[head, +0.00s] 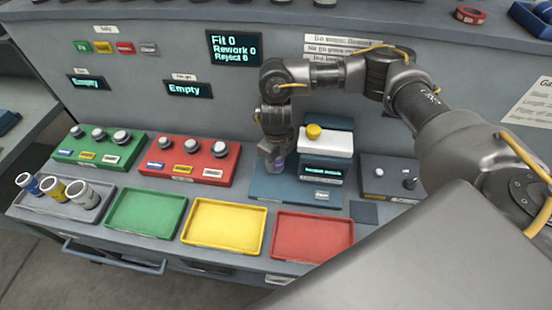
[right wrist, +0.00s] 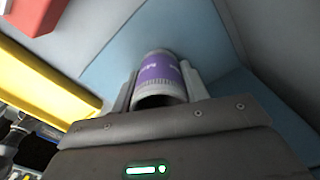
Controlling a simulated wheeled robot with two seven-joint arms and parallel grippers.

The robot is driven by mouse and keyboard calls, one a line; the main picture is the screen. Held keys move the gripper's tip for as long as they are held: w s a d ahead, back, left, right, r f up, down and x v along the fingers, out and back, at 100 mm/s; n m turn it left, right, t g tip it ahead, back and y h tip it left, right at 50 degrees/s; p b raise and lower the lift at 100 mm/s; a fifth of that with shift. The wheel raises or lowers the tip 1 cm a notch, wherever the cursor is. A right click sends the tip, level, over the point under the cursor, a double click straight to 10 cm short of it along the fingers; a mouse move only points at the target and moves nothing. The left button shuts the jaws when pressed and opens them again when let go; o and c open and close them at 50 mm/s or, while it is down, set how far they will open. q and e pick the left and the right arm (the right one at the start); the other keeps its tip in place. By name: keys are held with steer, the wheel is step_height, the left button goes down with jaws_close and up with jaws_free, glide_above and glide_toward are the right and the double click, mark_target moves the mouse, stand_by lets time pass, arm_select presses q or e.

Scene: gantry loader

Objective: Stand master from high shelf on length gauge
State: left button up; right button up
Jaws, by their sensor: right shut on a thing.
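My right gripper (head: 272,160) points down over the left part of the length gauge's blue base (head: 262,188). It is shut on a grey cylinder with a purple label band, the master (head: 279,162). In the right wrist view the master (right wrist: 160,76) sits between the two fingers (right wrist: 160,90), with the blue plate behind it. I cannot tell whether it touches the plate. The gauge has a white block (head: 327,143) with a yellow knob and a small lit display (head: 322,172), just right of the gripper. My left gripper is not in view.
Green (head: 146,214), yellow (head: 222,227) and red (head: 312,235) trays line the front. A grey tray (head: 90,214) holds several cylinders at left. Green (head: 97,149) and red (head: 187,161) blocks carry round pieces. A grey switch box (head: 388,177) stands right. The high shelf (head: 220,22) runs behind.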

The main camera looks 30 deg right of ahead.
steer(key=o, duration=1.4)
step_height(320, 180, up, 11)
steer(key=shift+f+b, duration=0.1)
steer(key=shift+b, duration=0.45)
